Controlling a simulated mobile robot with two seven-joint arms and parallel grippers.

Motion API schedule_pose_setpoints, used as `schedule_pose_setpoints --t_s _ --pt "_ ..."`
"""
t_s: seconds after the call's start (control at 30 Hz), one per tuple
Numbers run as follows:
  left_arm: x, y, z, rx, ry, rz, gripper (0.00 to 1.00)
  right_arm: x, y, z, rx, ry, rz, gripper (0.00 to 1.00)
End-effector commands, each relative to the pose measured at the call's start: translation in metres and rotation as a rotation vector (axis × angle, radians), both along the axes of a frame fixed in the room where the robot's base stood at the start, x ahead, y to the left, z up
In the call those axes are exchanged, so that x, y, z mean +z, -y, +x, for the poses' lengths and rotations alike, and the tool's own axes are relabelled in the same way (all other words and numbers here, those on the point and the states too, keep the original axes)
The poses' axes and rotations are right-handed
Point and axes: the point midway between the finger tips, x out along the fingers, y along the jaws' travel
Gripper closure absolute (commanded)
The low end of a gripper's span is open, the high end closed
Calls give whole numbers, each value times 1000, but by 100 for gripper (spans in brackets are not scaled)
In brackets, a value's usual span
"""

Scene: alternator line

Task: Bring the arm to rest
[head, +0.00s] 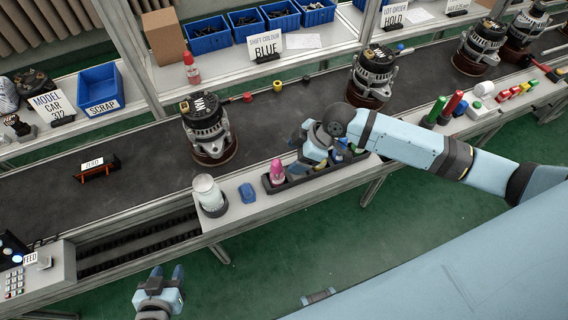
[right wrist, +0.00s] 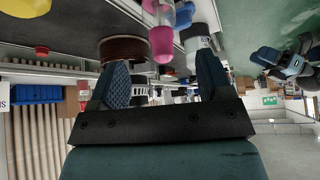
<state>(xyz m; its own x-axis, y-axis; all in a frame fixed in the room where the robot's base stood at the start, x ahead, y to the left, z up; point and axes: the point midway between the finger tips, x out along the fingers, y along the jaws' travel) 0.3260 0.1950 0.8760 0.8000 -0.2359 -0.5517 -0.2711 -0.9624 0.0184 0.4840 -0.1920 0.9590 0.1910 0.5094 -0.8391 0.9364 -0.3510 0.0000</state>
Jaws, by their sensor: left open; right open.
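My right arm (head: 410,140) reaches in from the right across the front ledge. Its gripper (head: 302,148) is over the dark tray (head: 318,175) of small bottles, pointing left. In the right wrist view the two fingers of this gripper (right wrist: 164,82) are apart with nothing held between them. A pink bottle (head: 277,172) stands at the tray's left end; it also shows just beyond the fingers in the right wrist view (right wrist: 162,42). My left gripper (head: 166,276) is open and empty, low in front of the line over the green floor.
Alternators stand along the dark conveyor (head: 130,187), the nearest one (head: 205,125) left of my right gripper. Colored stamps (head: 453,103) stand near my right forearm.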

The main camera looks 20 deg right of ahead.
Motion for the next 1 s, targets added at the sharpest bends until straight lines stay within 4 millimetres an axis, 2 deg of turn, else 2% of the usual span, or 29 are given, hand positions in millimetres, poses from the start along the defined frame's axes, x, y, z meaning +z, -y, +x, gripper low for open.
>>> schedule_pose_setpoints --t_s 0.1,0.23,0.53,0.73,0.87,1.0 --pt "-3 1 0 -2 1 -2 57 20 14 -5 2 2 -2 28" --pt "-4 1 1 -4 2 -2 57 36 22 -8 0 1 0 28" --pt "-4 1 1 -4 3 -1 57 47 28 -11 1 -1 0 28" --pt "-4 0 2 -3 3 1 57 41 20 -13 -21 10 24 28" --pt "-2 -1 2 -2 5 1 57 23 -4 -22 -114 49 101 28" --pt "2 -2 2 0 6 3 57 -2 -29 -38 -297 115 214 28"
